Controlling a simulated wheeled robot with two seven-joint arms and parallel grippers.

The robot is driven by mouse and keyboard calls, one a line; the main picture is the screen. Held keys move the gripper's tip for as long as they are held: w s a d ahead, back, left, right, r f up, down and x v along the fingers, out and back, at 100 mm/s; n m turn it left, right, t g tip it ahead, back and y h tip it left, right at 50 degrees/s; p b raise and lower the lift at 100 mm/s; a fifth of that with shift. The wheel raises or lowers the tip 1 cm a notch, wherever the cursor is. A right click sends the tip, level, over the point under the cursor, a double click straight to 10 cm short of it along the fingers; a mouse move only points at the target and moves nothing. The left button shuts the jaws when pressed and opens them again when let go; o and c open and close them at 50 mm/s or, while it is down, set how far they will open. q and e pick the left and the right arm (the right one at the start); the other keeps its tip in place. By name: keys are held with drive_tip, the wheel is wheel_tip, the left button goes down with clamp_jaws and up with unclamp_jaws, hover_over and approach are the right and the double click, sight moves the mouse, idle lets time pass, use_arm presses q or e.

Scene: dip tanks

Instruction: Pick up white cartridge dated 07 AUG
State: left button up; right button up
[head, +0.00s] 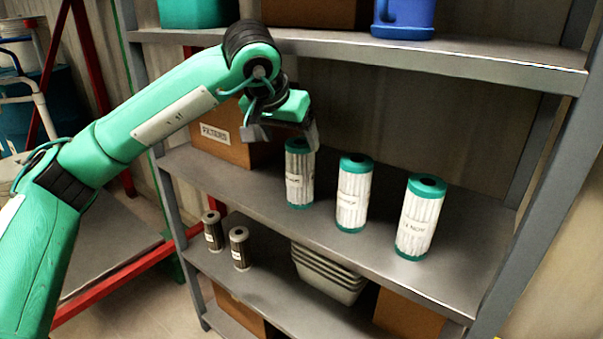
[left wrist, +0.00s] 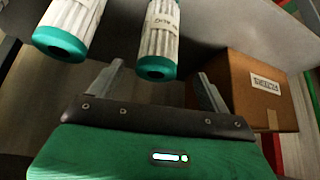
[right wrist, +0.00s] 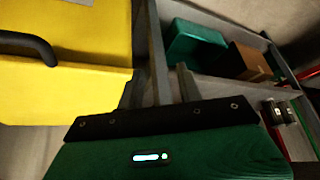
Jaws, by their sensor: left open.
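Three white pleated cartridges with green end caps stand upright on the middle shelf: left (head: 299,172), middle (head: 352,192) and right (head: 418,217). The right label seems to read 14 NOV; the other two labels are too small to read surely. My left gripper (head: 290,134) is open at the top of the left cartridge. In the left wrist view, a cartridge (left wrist: 160,40) lies ahead of the gap between the fingers (left wrist: 160,70), apart from them. Another cartridge (left wrist: 72,25) is to its left. My right gripper (right wrist: 157,88) shows only in its wrist view, open and empty.
A labelled cardboard box (head: 235,145) stands left of the cartridges. The upper shelf (head: 480,60) is close above my left gripper. Two small dark cylinders (head: 239,248) and stacked trays (head: 328,275) are on the lower shelf. A yellow cabinet (right wrist: 60,95) is near my right gripper.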

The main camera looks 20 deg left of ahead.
sight(295, 146)
use_arm(q)
drive_tip(key=shift+f, duration=0.35)
drive_tip(key=x, duration=0.5)
drive_tip(key=shift+w+d+f, duration=0.1)
drive_tip(key=shift+w+d, duration=0.05)
drive_tip(key=shift+w, duration=0.1)
drive_tip(key=shift+c, duration=0.4)
drive_tip(key=c, duration=1.4)
